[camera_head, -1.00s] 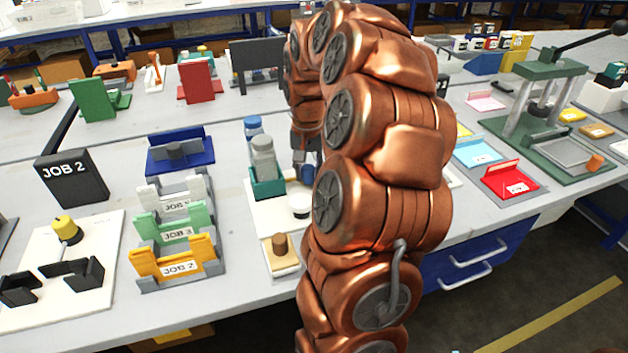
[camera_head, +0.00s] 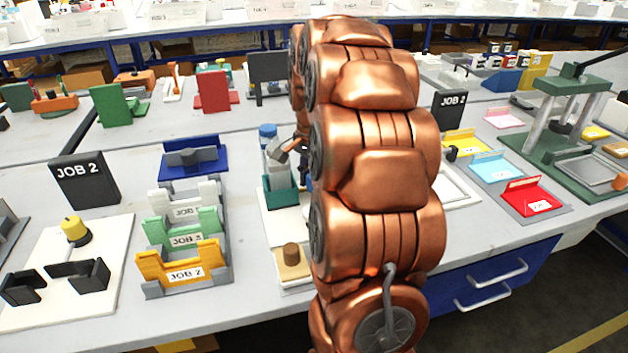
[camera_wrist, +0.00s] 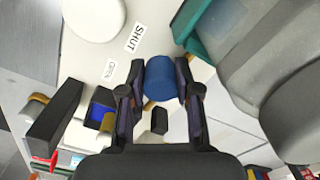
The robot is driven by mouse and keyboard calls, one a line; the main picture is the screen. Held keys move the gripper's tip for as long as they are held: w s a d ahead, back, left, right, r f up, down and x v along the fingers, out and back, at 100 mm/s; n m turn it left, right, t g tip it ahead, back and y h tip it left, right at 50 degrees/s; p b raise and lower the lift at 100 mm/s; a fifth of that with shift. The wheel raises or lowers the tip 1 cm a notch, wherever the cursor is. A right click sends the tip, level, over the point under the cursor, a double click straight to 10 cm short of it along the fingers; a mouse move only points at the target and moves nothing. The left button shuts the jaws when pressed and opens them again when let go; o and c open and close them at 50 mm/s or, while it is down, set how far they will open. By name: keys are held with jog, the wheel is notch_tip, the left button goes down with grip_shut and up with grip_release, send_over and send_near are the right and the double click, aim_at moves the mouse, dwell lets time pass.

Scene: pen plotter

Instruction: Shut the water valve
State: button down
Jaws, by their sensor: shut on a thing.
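In the wrist view my gripper (camera_wrist: 162,70) has its two dark fingers on either side of a round blue valve knob (camera_wrist: 159,82), shut on it. The knob stands on a white panel (camera_wrist: 207,75). A "SHUT" label (camera_wrist: 134,37) and a smaller label that seems to read "OPEN" (camera_wrist: 109,69) lie on the panel beside the knob. A small black block (camera_wrist: 159,121) shows between the fingers, nearer the palm. In the head view my copper arm covers the knob and most of the gripper.
A teal holder (camera_wrist: 188,22) with grey bottles (camera_wrist: 235,45) stands close to the knob. A white round piece (camera_wrist: 94,17) is on its other side. In the head view, a wooden base with a brown knob (camera_head: 291,255) and colored JOB holders (camera_head: 180,265) stand left of my arm.

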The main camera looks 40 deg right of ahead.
jog(key=shift+d, duration=0.1)
jog(key=c, duration=0.8)
grip_release()
notch_tip(320, 180, up, 12)
dwell(0.3)
dwell(0.5)
